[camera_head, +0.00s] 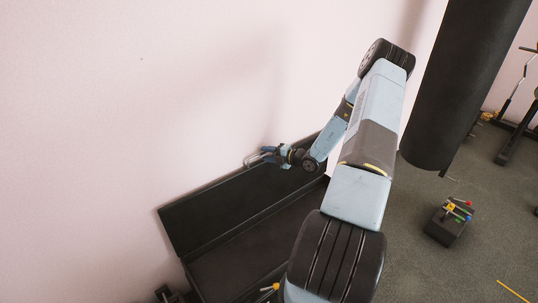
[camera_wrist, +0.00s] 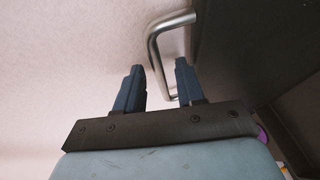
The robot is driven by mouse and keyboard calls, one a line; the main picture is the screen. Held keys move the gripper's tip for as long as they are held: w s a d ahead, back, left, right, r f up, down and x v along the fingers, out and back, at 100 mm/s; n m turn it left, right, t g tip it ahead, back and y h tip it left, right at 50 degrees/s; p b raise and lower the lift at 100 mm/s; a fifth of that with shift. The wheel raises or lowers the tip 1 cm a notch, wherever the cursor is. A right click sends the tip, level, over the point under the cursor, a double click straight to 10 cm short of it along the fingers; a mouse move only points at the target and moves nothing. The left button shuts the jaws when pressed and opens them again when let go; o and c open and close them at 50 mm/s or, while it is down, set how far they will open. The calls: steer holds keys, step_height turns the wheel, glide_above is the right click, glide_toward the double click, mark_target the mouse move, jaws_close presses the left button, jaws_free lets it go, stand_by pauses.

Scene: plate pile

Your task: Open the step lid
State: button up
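The step lid (camera_head: 200,215) is a long dark panel in the head view. It stands raised along the wall side of a long black step box (camera_head: 236,272), whose dark inside shows. A silver bar handle (camera_wrist: 158,50) is on the dark lid in the wrist view; it also shows in the head view (camera_head: 252,159). My gripper (camera_head: 268,154) is at this handle near the lid's upper edge. In the wrist view its two blue fingers (camera_wrist: 158,74) are apart, with part of the handle bar showing between them. I see no firm grip on the bar.
A pale wall (camera_head: 120,100) rises close behind the lid. A black punching bag (camera_head: 450,90) hangs at the right. A small dark box with coloured items (camera_head: 447,225) stands on the grey floor (camera_head: 420,270). Dumbbell-like items lie at the bottom left.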

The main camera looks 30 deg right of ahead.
steer(key=shift+c, duration=0.5)
jaws_close()
